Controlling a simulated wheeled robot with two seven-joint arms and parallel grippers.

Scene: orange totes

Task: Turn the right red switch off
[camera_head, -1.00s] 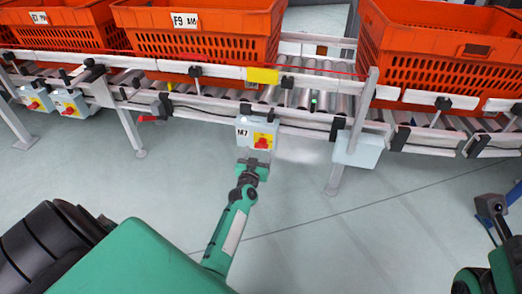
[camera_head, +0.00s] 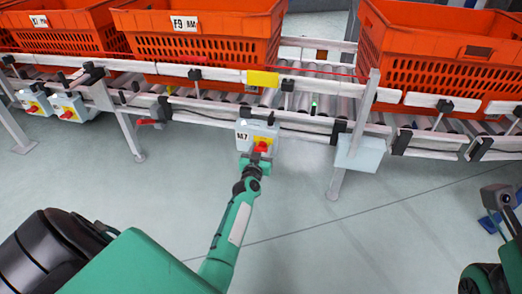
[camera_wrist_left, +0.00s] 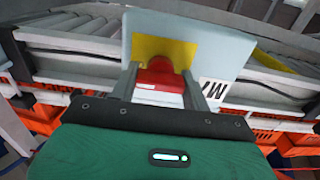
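The right red switch (camera_head: 261,147) sits on a yellow plate on a pale box labelled M7 (camera_head: 243,136), under the conveyor rail. My left gripper (camera_head: 256,160) is right at this switch. In the left wrist view the red knob (camera_wrist_left: 160,80) shows between the fingers of my left gripper (camera_wrist_left: 161,88). The fingers are apart, one on each side of the knob; whether they touch it is unclear. The knob's lower part is partly hidden. My right gripper (camera_head: 497,200) is at the right edge, far from the switch, and its fingers are not clear.
Two more red switches (camera_head: 67,113) (camera_head: 33,108) are on boxes at the far left. Orange totes (camera_head: 200,40) (camera_head: 440,55) stand on the roller conveyor. A plain pale box (camera_head: 360,153) hangs by a conveyor leg to the right. The floor in front is clear.

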